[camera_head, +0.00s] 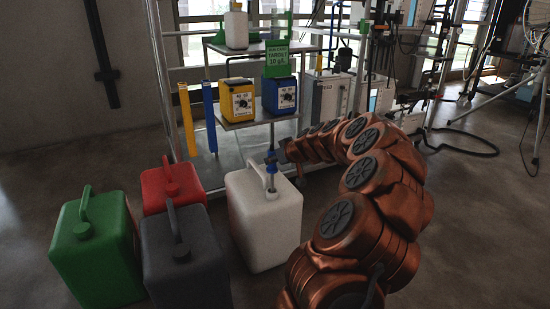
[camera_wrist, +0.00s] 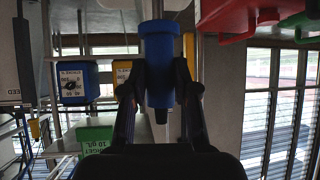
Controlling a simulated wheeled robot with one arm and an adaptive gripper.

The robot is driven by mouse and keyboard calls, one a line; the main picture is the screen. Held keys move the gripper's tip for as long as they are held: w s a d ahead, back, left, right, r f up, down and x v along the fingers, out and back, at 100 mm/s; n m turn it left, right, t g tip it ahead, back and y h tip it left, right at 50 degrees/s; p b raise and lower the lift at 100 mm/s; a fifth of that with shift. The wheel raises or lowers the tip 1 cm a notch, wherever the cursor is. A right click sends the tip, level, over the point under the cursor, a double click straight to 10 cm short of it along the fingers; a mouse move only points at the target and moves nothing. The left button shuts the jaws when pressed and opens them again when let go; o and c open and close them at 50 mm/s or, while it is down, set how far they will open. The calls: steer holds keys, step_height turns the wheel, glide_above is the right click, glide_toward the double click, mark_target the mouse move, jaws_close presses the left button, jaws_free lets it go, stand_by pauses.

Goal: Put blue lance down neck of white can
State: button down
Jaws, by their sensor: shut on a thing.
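The white can (camera_head: 262,222) stands on the floor, its handle and neck on top. My gripper (camera_head: 276,158) is just above that neck and shut on the blue lance (camera_head: 270,160). In the wrist view the lance's blue head (camera_wrist: 160,75) sits between the two dark fingers of my gripper (camera_wrist: 160,88). In the head view the lance looks upright, its lower part meeting the top of the can at the neck. I cannot tell how far the tip is inside. The neck opening is partly hidden by the lance and gripper.
Green (camera_head: 98,250), red (camera_head: 173,186) and grey (camera_head: 183,258) cans stand left of the white can. Behind are a yellow upright tube (camera_head: 187,120), a blue one (camera_head: 210,118), and a rack with a yellow pump (camera_head: 238,100) and blue pump (camera_head: 280,96).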

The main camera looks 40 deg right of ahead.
mark_target(275, 168)
steer(key=shift+f, duration=1.95)
steer(key=c, duration=0.8)
jaws_free()
steer(key=shift+s+a+r+p, duration=0.1)
steer(key=shift+s+r+p, duration=0.3)
steer(key=shift+r, duration=0.65)
steer(key=shift+s+a+r+p, duration=0.1)
steer(key=shift+s+r, duration=0.55)
steer(key=shift+r, duration=0.4)
steer(key=shift+s+r+p, duration=0.2)
steer(key=shift+s+r, duration=0.3)
steer(key=shift+r, duration=0.55)
